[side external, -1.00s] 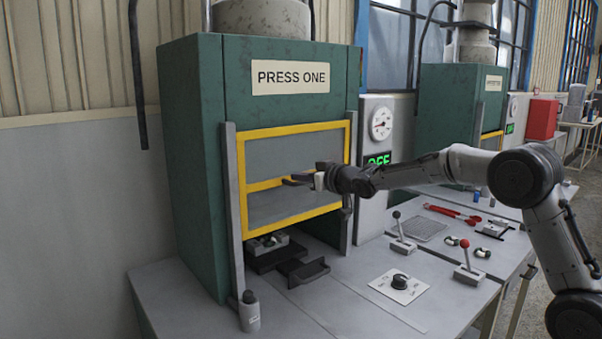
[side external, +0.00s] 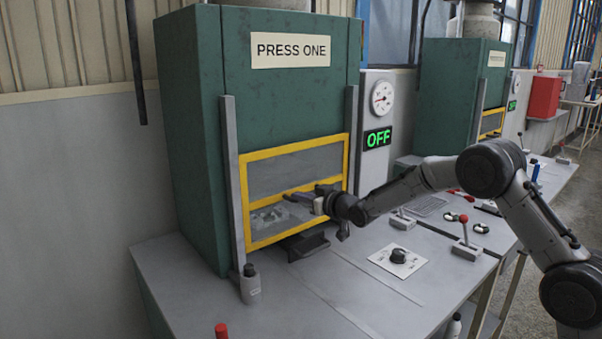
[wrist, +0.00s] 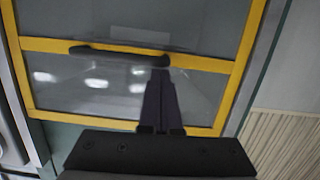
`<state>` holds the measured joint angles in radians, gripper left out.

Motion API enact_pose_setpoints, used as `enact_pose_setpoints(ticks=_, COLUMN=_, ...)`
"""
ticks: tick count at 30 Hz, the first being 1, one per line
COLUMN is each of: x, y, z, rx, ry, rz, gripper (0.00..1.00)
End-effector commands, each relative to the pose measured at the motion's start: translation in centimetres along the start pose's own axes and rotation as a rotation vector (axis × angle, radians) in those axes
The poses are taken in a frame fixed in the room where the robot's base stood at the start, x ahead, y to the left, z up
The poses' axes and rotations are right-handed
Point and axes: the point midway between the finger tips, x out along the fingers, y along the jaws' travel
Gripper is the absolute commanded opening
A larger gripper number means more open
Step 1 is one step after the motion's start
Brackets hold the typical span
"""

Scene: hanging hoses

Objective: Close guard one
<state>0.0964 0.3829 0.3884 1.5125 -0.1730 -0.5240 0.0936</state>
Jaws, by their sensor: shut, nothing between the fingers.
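Guard one is a clear panel in a yellow frame (side external: 294,240) on the front of the green press labelled PRESS ONE (side external: 290,50). The fingers also show in the wrist view (wrist: 160,72). Through the panel, a pale part (side external: 270,217) shows inside the press.
A black tray-like ledge (side external: 305,246) juts out below the guard. A grey bottle (side external: 250,284) stands by the left rail. A dial plate (side external: 398,257) and red-knobbed lever (side external: 465,236) lie right. A green OFF sign (side external: 377,138) is lit. The front table is mostly clear.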

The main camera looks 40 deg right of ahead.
Motion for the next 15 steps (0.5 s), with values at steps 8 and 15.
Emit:
enact_pose_setpoints(ticks=8, x=0.8, y=-0.2, z=4.1, rx=0.0, ry=-0.006, rz=-0.001, gripper=0.0)
enact_pose_setpoints(ticks=15, x=0.9, y=-0.2, z=4.7, rx=0.0, ry=-0.006, rz=-0.001, gripper=0.0)
